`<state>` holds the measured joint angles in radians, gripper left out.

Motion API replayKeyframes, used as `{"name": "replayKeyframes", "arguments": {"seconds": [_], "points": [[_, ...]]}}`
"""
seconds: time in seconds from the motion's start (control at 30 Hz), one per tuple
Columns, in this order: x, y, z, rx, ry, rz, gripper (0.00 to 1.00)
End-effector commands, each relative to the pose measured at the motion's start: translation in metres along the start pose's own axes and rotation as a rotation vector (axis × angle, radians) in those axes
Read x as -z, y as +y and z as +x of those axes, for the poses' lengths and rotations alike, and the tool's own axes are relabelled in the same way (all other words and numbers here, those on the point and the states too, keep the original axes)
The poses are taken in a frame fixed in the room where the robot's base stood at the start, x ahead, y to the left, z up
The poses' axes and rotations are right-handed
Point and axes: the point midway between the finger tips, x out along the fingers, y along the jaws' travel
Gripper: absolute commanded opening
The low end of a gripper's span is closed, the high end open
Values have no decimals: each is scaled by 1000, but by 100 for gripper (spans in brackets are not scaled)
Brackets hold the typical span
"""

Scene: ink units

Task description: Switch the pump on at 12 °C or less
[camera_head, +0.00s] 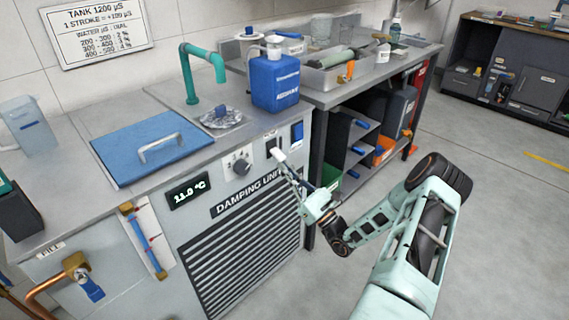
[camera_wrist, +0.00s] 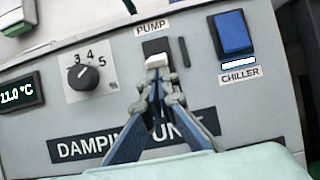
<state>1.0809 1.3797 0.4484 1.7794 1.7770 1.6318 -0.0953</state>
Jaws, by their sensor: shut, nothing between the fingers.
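The damping unit's display (camera_head: 188,192) reads 11.0 °C; it also shows at the left edge of the wrist view (camera_wrist: 20,92). The pump switch (camera_wrist: 156,46) is a dark plate under the PUMP label, with a slot to its right. In the head view the switch (camera_head: 271,142) is on the front panel's upper right. My gripper (camera_wrist: 157,78) is shut and empty, its tips at the lower part of the switch. A small white piece shows at the tips; whether it is the switch's lever or part of my fingers, and whether they touch, I cannot tell.
Right of the pump is the blue chiller switch (camera_wrist: 232,33) with a bright strip below it. Left is a dial (camera_wrist: 84,77) with numbers. A blue canister (camera_head: 275,82) stands on the counter above the panel. Open floor (camera_head: 480,180) lies to the right.

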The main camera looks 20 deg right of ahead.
Motion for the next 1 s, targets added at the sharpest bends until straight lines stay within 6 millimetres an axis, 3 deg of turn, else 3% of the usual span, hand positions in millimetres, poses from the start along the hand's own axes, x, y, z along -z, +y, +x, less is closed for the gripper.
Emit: {"name": "replayKeyframes", "arguments": {"seconds": [0.03, 0.5, 0.9, 1.0], "points": [[-10, 0, 4, 0, 22, -1, 0], [-34, 0, 6, -2, 332, -2, 0], [-45, 0, 9, -3, 578, -3, 0], [-39, 0, 5, -1, 577, 1, 0]]}}
